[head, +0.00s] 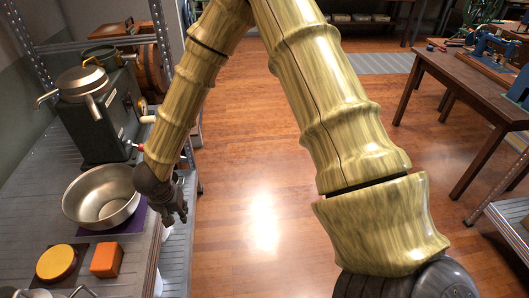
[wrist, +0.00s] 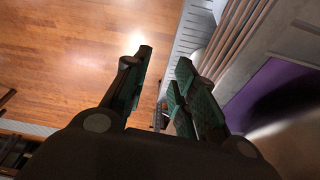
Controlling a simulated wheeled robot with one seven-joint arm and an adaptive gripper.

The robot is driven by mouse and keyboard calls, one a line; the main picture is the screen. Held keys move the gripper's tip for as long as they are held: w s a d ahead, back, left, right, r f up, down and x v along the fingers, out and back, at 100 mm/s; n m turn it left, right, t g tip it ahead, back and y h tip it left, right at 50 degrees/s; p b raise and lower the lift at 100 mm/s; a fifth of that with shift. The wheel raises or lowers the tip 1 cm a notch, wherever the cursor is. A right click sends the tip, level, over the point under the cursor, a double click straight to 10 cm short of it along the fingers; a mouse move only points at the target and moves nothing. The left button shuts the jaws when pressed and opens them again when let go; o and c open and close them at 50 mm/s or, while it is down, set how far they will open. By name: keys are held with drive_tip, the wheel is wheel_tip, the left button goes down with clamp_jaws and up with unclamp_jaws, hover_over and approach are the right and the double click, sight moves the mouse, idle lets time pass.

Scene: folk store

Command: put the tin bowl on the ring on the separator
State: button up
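The tin bowl (head: 102,198) is wide, silvery and empty, and stands upright on the metal bench at left in the head view. A purple mat (head: 135,218) shows beside and under it. The separator (head: 97,128) is a dark green machine behind the bowl, with metal spouts and a pale round top. A dark green round rim (head: 100,57) shows behind that top; I cannot tell whether it is the ring. My gripper (head: 178,210) is just right of the bowl, pointing down, apart from it. In the wrist view my gripper (wrist: 165,90) is open with nothing between its fingers.
An orange block (head: 106,259) and a yellow-orange round piece (head: 57,263) lie in front of the bowl. The purple mat (wrist: 275,85) shows at right in the wrist view. A metal shelf post stands at left. Wooden floor is clear to the right, before a wooden table (head: 470,90).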

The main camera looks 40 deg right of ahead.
drive_tip(key=s+d+f+n, duration=0.2)
drive_tip(key=s+d+f, duration=0.3)
drive_tip(key=f, duration=0.4)
drive_tip(key=s+f+n, duration=0.1)
drive_tip(key=s+f, duration=0.3)
drive_tip(key=s, duration=0.4)
drive_tip(key=s+d+f+n+g+y, duration=0.1)
drive_tip(key=s+f, duration=0.3)
drive_tip(key=s, duration=0.5)
drive_tip(key=s+d+f+n+g, duration=0.1)
drive_tip(key=s+f+n, duration=0.2)
drive_tip(key=s, duration=0.6)
drive_tip(key=shift+d+f+y, duration=0.25)
drive_tip(key=shift+f+y, duration=0.15)
drive_tip(key=shift+o, duration=0.5)
drive_tip(key=shift+s+n, duration=0.3)
drive_tip(key=shift+s, duration=0.3)
